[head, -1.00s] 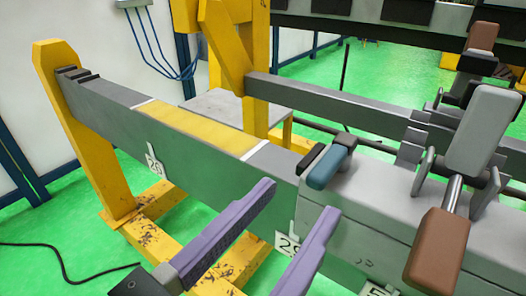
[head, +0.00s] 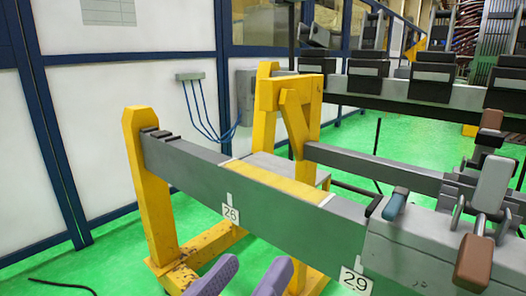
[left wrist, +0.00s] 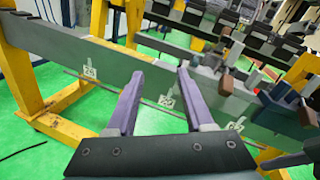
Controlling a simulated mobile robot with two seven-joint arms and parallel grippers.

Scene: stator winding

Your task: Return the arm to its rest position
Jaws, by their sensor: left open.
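My left gripper (head: 245,276) shows at the bottom edge of the head view, with only the tips of its two purple fingers in the picture. In the left wrist view the same gripper (left wrist: 155,95) has its fingers spread apart with nothing between them. It is in front of the long grey beam (head: 275,212) and apart from it. The beam carries tags 26 (head: 231,213) and 29 (head: 355,281).
A yellow stand (head: 148,190) holds the beam's left end. Clamps with brown and grey handles (head: 474,262) sit on the beam at the right. A black cable (head: 60,284) lies on the green floor (head: 108,255). White wall panels (head: 130,110) stand behind.

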